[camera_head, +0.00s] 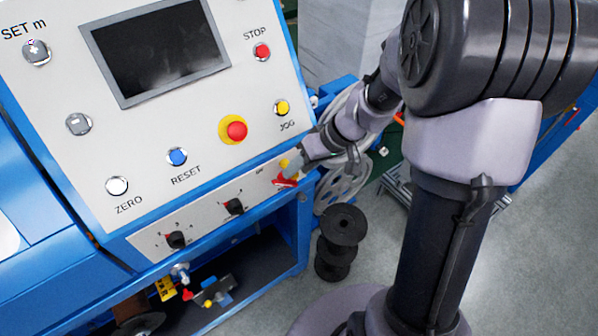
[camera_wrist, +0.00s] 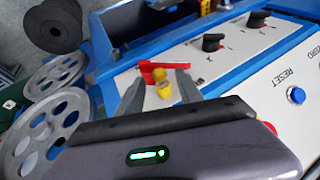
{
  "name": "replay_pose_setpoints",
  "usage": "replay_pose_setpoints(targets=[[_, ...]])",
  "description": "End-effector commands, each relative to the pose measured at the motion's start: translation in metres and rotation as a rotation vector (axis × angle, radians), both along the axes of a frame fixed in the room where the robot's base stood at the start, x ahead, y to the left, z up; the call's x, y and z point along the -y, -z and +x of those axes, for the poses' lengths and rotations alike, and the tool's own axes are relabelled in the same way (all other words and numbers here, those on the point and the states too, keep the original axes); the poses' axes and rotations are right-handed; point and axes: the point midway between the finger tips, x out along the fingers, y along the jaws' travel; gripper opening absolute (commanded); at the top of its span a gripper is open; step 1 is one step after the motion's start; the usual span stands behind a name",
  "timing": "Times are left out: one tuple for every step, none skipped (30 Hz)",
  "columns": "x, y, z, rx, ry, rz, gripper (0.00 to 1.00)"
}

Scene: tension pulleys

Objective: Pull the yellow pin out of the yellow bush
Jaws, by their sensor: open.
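A small yellow knob-shaped piece (camera_wrist: 161,84) stands by a red lever-like part (camera_wrist: 165,66) on the machine's front panel. I cannot tell from these views whether it is the yellow pin, the bush or both. In the head view the yellow piece (camera_head: 284,163) and red part (camera_head: 286,181) are at the panel's right end, partly hidden by my gripper (camera_head: 296,162). In the wrist view my gripper (camera_wrist: 160,77) is open, one finger on each side of the yellow piece, with nothing clearly held.
The panel holds black rotary knobs (camera_head: 234,206) and a red emergency button (camera_head: 236,130). Small red and yellow parts (camera_head: 208,298) sit in the lower bay. A black spool (camera_head: 342,226) and grey pulleys (camera_wrist: 47,133) stand beside the machine.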

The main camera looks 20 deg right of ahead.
Motion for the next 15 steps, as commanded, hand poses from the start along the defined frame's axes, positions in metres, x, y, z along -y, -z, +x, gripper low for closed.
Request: replay_pose_setpoints(targets=[[-0.0019,0.0042,0.0006,-0.001,-0.001,0.001,0.43],[-0.0025,0.0054,0.001,-0.001,0.0,0.0,0.43],[-0.0029,0.0063,0.0014,-0.001,0.0,-0.001,0.43],[-0.0032,0.0066,0.0016,-0.001,0.0,-0.001,0.43],[-0.0032,0.0067,0.0017,-0.001,0.0,-0.001,0.43],[-0.0033,0.0065,0.0017,-0.001,0.0,-0.001,0.43],[-0.0032,0.0063,0.0018,-0.001,0.0,-0.001,0.43],[-0.0032,0.0062,0.0018,0.0,0.0,-0.001,0.43],[-0.0032,0.0061,0.0018,0.0,0.0,-0.001,0.43],[-0.0032,0.006,0.0018,0.0,0.0,-0.001,0.43],[-0.0032,0.006,0.0018,0.0,0.0,-0.001,0.37],[-0.0032,0.006,0.0018,0.0,0.0,-0.001,0.29],[-0.0031,0.0059,0.0018,0.0,0.0,-0.001,0.23],[-0.0031,0.0059,0.0018,0.0,0.0,-0.001,0.18],[-0.0031,0.0059,0.0018,0.0,0.0,-0.001,0.1]])
